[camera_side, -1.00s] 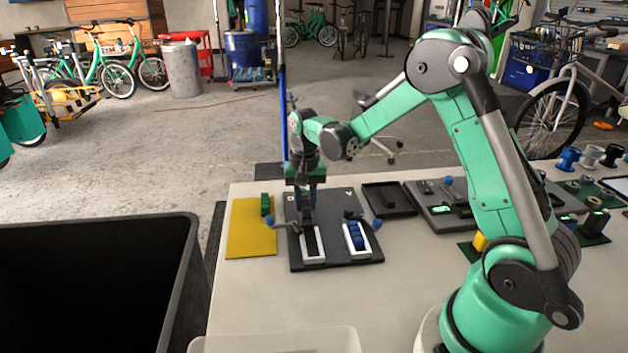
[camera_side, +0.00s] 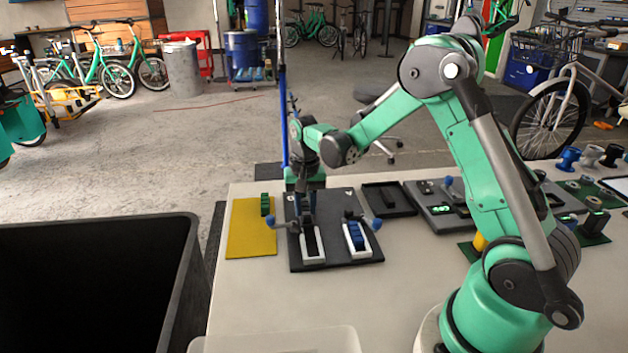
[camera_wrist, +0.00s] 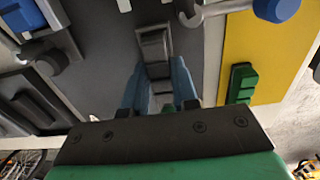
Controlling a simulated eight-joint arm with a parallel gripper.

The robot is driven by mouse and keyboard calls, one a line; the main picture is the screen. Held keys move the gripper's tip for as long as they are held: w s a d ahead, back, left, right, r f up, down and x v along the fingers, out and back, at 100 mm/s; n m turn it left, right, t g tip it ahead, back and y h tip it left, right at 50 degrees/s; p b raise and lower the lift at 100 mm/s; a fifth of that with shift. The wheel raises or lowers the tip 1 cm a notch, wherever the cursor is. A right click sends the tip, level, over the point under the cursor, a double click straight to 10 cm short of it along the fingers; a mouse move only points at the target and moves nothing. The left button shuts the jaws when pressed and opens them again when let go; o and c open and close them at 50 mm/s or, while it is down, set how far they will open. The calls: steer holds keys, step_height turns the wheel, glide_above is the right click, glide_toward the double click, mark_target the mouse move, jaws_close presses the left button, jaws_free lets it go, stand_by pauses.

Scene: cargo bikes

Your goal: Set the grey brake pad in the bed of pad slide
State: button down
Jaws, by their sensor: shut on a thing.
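My gripper (camera_side: 306,213) is shut on the grey brake pad, low over the dark base plate (camera_side: 340,200). In the wrist view the grey brake pad (camera_wrist: 154,46) shows between the blue fingertips (camera_wrist: 158,72). The left pad slide (camera_side: 313,260), a white frame with a dark bed, lies just in front of the gripper in the side view. The pad's far end and its contact with the slide are hard to make out. A second white slide (camera_side: 364,257) to the right holds a blue pad (camera_side: 357,236).
A lever with a blue knob (camera_side: 278,222) stands beside the left slide; another knob (camera_side: 376,224) is by the right one. A green pad (camera_side: 265,204) lies on a yellow mat (camera_side: 250,240) at left. An empty black tray (camera_side: 390,207) sits behind right.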

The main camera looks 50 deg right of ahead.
mark_target(306, 206)
steer(key=c, duration=0.6)
jaws_free()
steer(key=shift+r, duration=0.1)
step_height(306, 206, up, 5)
steer(key=shift+f, duration=0.1)
steer(key=a+r, duration=0.1)
steer(key=s+a+r+n+t, duration=0.1)
steer(key=r, duration=0.1)
steer(key=shift+r, duration=0.15)
steer(key=s+a+r+n+t, duration=0.4)
steer(key=s+a+n+t, duration=0.2)
steer(key=s+a+n, duration=0.2)
steer(key=shift+s+a, duration=0.4)
steer(key=shift+s, duration=0.15)
